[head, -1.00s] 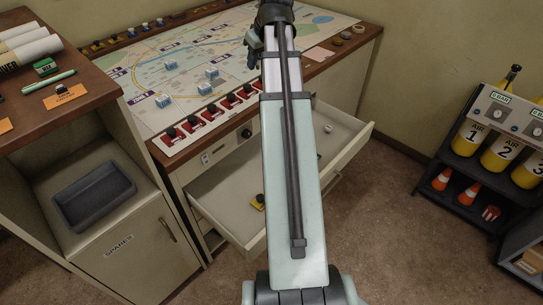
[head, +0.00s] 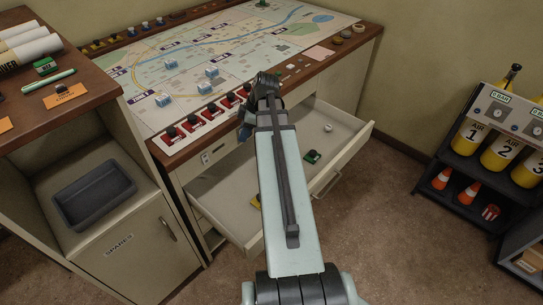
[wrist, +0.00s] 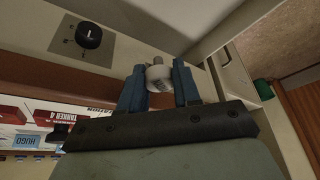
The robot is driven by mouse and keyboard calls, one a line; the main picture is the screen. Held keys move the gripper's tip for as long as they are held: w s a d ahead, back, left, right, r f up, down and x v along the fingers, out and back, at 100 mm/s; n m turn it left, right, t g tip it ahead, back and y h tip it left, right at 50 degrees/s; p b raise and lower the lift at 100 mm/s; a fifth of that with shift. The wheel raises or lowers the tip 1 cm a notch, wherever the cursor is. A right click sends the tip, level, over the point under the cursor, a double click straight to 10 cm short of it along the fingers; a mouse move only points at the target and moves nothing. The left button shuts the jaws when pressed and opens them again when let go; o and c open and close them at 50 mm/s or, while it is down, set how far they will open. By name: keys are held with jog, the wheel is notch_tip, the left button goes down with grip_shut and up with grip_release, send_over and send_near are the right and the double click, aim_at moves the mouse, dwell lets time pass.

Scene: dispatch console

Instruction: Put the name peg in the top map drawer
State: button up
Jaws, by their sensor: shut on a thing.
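The name peg (wrist: 158,76), a small pale round piece with a grey stub and dark marks, sits between the blue fingers of my gripper (wrist: 160,88) in the wrist view. My gripper is shut on it. In the head view my gripper (head: 244,131) is a dark shape near the console's front edge, above the back of the open drawer; the arm hides the peg there. The top map drawer (head: 222,200) is pulled out. In it are a green piece (head: 312,156), a small white round piece (head: 328,127) and a partly hidden yellow piece (head: 257,201).
The map table (head: 140,90) holds blue-white blocks and a row of red cards with black knobs (head: 191,124) along its front edge. A cabinet (head: 130,235) with a grey tray (head: 95,194) stands left. Air bottles stand on a rack (head: 460,180) at right.

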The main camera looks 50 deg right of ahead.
aim_at(239, 198)
jog(key=shift+s+a+f+n+g+y, duration=0.3)
jog(key=shift+s+a+f+n, duration=0.65)
jog(key=shift+f, duration=2.9)
jog(key=shift+s+a+f+n+g+y, duration=0.1)
jog(key=shift+s+a+f+n+g, duration=0.3)
jog(key=shift+a+f+n, duration=2.25)
jog(key=shift+s+a+f+m+g+y, duration=0.25)
jog(key=shift+s+f+m+g, duration=0.25)
jog(key=shift+f, duration=4.55)
jog(key=shift+f, duration=0.2)
jog(key=o, duration=1)
jog(key=shift+r, duration=0.1)
jog(key=v, duration=1.2)
jog(key=shift+s+r, duration=0.1)
jog(key=shift+s, duration=0.05)
